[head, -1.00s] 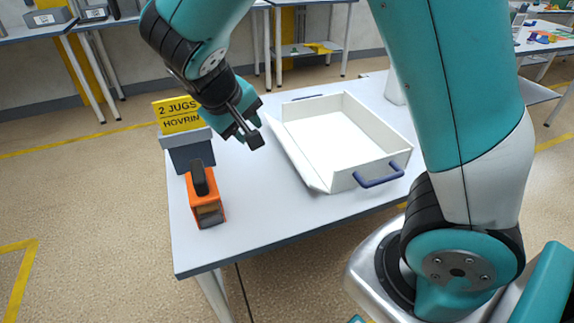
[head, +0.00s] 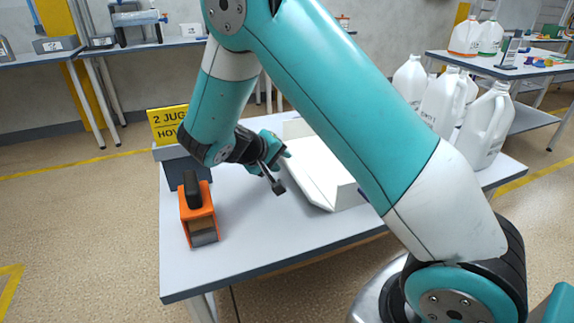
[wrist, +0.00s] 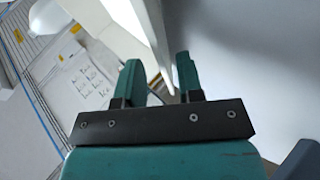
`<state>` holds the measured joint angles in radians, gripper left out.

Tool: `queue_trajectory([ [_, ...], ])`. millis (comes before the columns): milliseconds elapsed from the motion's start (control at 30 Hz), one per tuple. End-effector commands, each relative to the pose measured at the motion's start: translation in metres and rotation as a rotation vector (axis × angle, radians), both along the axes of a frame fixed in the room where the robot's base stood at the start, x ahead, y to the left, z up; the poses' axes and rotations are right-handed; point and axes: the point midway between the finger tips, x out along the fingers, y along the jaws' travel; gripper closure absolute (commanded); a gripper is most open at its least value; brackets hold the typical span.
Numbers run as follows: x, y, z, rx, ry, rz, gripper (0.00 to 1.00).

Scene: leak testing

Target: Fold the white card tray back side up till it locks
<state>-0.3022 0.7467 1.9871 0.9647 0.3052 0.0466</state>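The white card tray (head: 345,190) lies on the table, partly hidden behind my arm in the head view. Its left side panel (head: 311,172) leans outward and is not upright. My gripper (head: 281,147) is at the outer edge of this panel, near its far end. In the wrist view my gripper (wrist: 158,76) has its two teal fingers apart. A white card edge (wrist: 150,35) runs into the gap between them. I cannot tell whether either finger touches it.
An orange tape dispenser (head: 198,212) and a yellow sign (head: 167,122) on a grey holder stand at the table's left. Several white jugs (head: 487,125) stand at the right.

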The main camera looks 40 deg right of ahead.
Motion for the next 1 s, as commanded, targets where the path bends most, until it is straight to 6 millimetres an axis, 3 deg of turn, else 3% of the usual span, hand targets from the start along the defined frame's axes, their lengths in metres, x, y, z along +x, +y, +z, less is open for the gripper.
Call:
queue_trajectory([
  [100,0.003,-0.018,-0.015,0.000,0.000,-0.004,0.66],
  [300,0.007,-0.034,-0.027,0.000,0.001,-0.001,0.66],
  [667,0.008,-0.037,-0.029,0.001,0.000,0.000,0.66],
  [800,0.008,-0.036,-0.029,0.001,0.000,0.000,0.98],
  [1000,0.008,-0.036,-0.029,0.001,0.000,0.000,1.00],
])
